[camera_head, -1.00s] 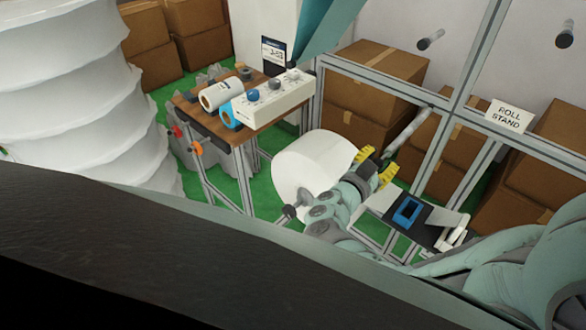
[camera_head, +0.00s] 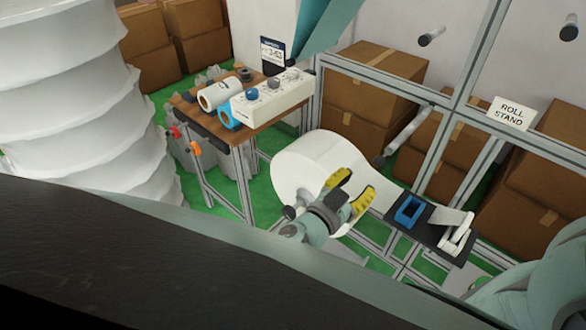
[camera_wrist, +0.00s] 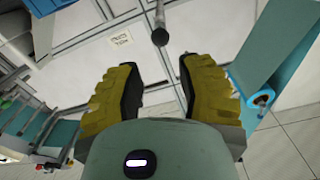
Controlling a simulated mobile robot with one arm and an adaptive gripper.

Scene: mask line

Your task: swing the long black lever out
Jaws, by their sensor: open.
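My gripper (camera_head: 353,186) has yellow-padded fingers that are apart and empty. In the head view it appears in front of the large white roll (camera_head: 300,165), below and left of a slanting grey rod with a dark end (camera_head: 404,136). In the wrist view the gap between the fingers (camera_wrist: 158,75) is clear, and a rod with a dark tip (camera_wrist: 160,20) points toward it from beyond, apart from the fingers. I cannot tell for certain which part is the long black lever. My wrist hides part of the roll and its stand.
A metal frame carries a "ROLL STAND" sign (camera_head: 512,113) and two stub rods, one at the top (camera_head: 432,36). A dark shelf (camera_head: 432,238) holds a blue open box (camera_head: 409,210) and a white device. A wooden table (camera_head: 205,120) stands left. Cardboard boxes (camera_head: 372,90) stand behind the frame.

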